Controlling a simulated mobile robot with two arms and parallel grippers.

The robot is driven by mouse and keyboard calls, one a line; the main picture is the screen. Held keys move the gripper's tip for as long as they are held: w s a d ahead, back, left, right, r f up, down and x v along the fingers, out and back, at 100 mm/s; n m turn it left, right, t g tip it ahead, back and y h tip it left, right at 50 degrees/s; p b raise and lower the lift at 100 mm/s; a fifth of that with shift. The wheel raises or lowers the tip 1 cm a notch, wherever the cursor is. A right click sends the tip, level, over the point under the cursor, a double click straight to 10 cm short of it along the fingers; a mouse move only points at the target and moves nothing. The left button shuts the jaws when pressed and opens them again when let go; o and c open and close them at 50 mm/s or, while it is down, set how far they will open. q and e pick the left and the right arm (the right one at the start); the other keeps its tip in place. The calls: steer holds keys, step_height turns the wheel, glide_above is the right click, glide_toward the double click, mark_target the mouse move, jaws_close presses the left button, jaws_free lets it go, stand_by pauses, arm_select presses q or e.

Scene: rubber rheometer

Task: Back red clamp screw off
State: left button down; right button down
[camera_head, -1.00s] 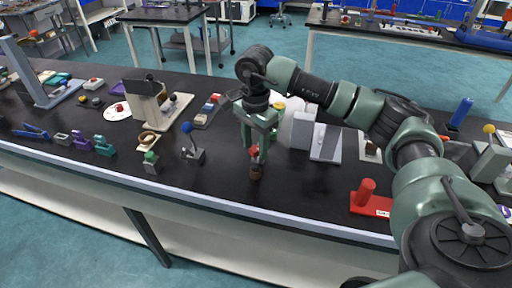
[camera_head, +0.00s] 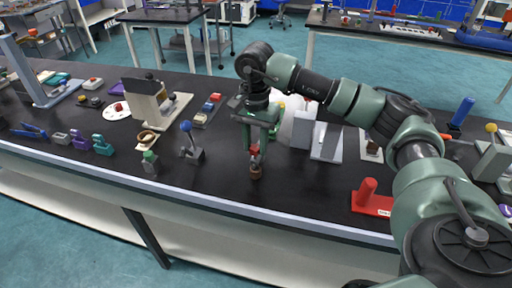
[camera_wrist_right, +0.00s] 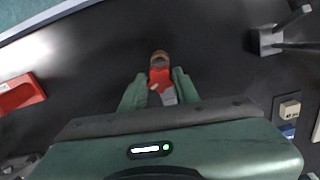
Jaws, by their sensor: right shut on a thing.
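My right gripper (camera_head: 254,146) points down over the black bench near its front edge. It is shut on a small red piece (camera_wrist_right: 160,76), which looks like the red clamp screw. In the right wrist view the red piece sits between the two green fingers, with a grey part beside it. A brown round part (camera_head: 256,172) shows just below the fingertips in the head view. It also shows beyond the red piece in the wrist view (camera_wrist_right: 160,56). The fingers hide much of the red piece. My left gripper is not in view.
A red stand with an upright cylinder (camera_head: 367,190) is to the right. A grey base with a blue-knobbed lever (camera_head: 192,153) is to the left, beside a small green-topped block (camera_head: 150,161). Grey slanted blocks (camera_head: 326,143) stand behind. The bench between is clear.

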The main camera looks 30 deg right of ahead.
steer(key=shift+f+n+b, duration=0.1)
steer(key=shift+n+b, duration=0.3)
steer(key=shift+n, duration=0.6)
steer(key=n, duration=0.2)
steer(key=shift+n, duration=0.3)
steer(key=shift+n+b, duration=0.45)
steer(key=shift+n, duration=0.45)
steer(key=n, duration=0.2)
steer(key=shift+n, duration=0.3)
